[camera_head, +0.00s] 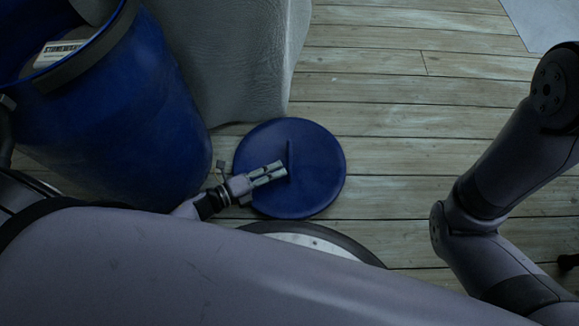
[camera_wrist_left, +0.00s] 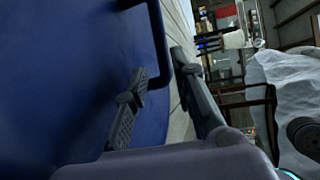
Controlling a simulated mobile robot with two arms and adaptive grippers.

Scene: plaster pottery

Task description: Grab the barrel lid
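The round blue barrel lid (camera_head: 318,182) lies on the plank floor, with a thin upright handle (camera_head: 290,155) across its middle. My left gripper (camera_head: 284,171) is low over the lid, its fingertips close to the handle. In the left wrist view the blue lid (camera_wrist_left: 60,80) fills the left side. There the handle (camera_wrist_left: 158,35) shows between the two spread fingers of my left gripper (camera_wrist_left: 158,66), which look open. I cannot tell whether a finger touches the handle. My right gripper is out of the head view; only my right arm shows.
A large blue barrel (camera_head: 130,115) stands at the left, open, with a labelled pack (camera_head: 58,52) inside. A grey cloth-like shape (camera_head: 235,55) is behind the lid. The plank floor (camera_head: 400,130) is clear to the lid's right.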

